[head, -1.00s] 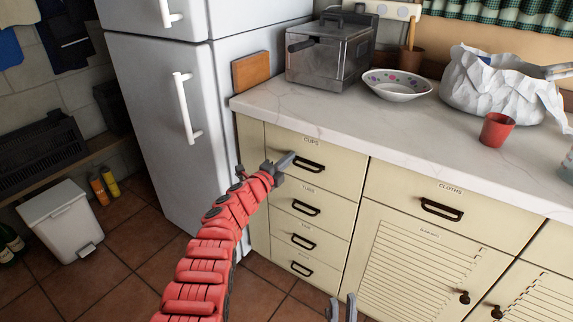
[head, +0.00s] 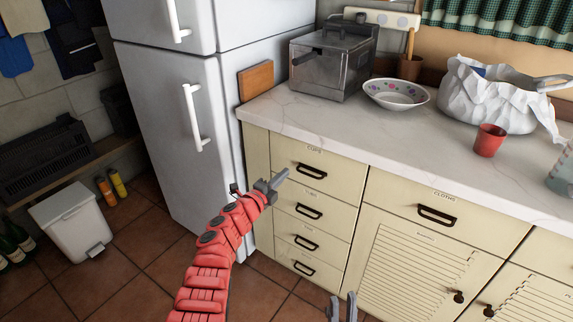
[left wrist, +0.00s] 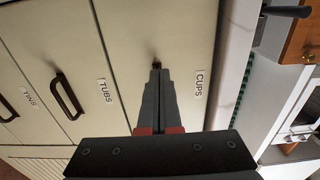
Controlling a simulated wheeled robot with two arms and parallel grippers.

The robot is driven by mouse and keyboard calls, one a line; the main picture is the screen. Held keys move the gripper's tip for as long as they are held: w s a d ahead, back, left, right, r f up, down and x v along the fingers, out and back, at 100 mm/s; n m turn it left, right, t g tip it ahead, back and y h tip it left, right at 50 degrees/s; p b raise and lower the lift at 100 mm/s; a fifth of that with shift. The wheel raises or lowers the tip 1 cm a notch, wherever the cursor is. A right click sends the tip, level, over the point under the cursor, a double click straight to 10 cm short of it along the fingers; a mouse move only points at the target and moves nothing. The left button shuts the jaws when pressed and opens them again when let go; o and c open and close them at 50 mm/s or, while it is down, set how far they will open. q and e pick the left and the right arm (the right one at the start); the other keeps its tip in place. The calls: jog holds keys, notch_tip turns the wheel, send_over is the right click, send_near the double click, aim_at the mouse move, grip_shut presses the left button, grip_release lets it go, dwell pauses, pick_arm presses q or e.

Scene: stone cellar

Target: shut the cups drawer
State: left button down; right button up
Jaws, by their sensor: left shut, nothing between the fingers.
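The cups drawer (head: 340,178) is the top cream drawer of the left stack, with a dark handle. Its front looks flush with the drawers below it, with no gap that I can make out. My left gripper (head: 285,172) is shut and empty, in front of the drawer's left part, left of the handle. In the left wrist view the shut fingers (left wrist: 157,75) point at the cups drawer front (left wrist: 180,35) and hide most of its handle. I cannot tell whether they touch it. My right gripper (head: 342,307) is at the bottom edge, open and empty.
Below are the tubs drawer (head: 335,208) and more drawers, all shut. A white fridge (head: 170,110) stands close on the left. The worktop (head: 340,120) above holds a metal fryer (head: 330,70), a bowl (head: 396,93) and a red cup (head: 489,140).

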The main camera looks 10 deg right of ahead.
pick_arm(q)
jog(key=p+v, duration=0.3)
jog(key=v, duration=0.5)
jog(key=shift+r, duration=0.1)
